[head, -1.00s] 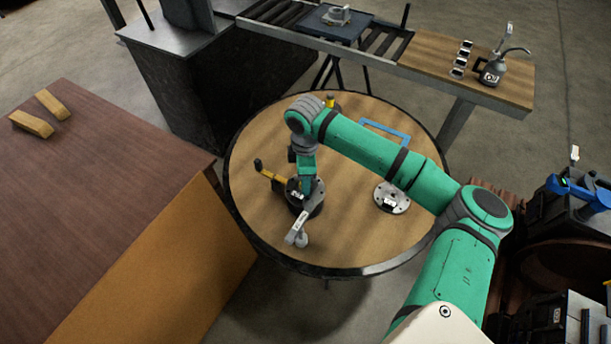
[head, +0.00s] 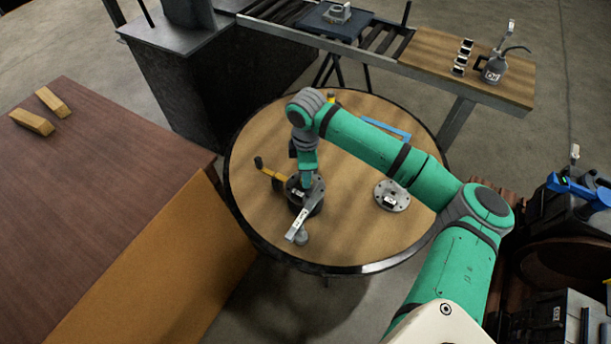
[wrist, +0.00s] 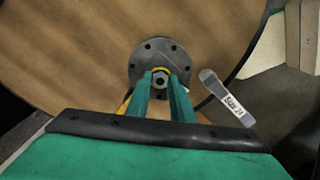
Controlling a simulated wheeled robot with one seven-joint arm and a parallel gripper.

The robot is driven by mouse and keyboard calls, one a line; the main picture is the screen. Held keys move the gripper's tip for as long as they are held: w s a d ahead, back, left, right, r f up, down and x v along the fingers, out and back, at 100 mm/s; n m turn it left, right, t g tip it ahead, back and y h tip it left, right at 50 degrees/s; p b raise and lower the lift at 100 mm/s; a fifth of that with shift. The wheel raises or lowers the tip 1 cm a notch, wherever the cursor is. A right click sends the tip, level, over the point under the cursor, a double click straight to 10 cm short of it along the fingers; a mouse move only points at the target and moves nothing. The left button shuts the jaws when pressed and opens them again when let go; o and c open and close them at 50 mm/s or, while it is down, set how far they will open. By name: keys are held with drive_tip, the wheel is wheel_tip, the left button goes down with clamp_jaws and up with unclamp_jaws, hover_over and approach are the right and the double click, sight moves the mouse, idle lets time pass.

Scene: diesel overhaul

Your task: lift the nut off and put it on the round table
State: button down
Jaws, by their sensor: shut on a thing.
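The nut (wrist: 161,78) is small, with a yellow ring showing around it. In the wrist view it sits between my fingertips over the middle of a grey round flange with bolt holes (wrist: 148,57). My gripper (wrist: 162,79) is shut on the nut. In the head view my gripper (head: 304,184) is above the dark flanged part (head: 316,208), and the nut is hidden there. I cannot tell whether the nut is clear of the flange. The round table (head: 262,226) has a wooden top and a black rim, and the flanged part stands on it.
A spanner marked Size 24 (wrist: 226,97) lies beside the flange; the head view shows it too (head: 302,220). A yellow-handled tool (head: 268,172), a second flange (head: 391,196) and a blue frame (head: 398,133) are on the table. The table's right front is clear.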

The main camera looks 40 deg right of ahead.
drive_tip(key=shift+a+r, duration=0.1)
drive_tip(key=shift+r, duration=0.35)
drive_tip(key=shift+r, duration=0.1)
drive_tip(key=shift+r, duration=1.35)
drive_tip(key=shift+w, duration=0.1)
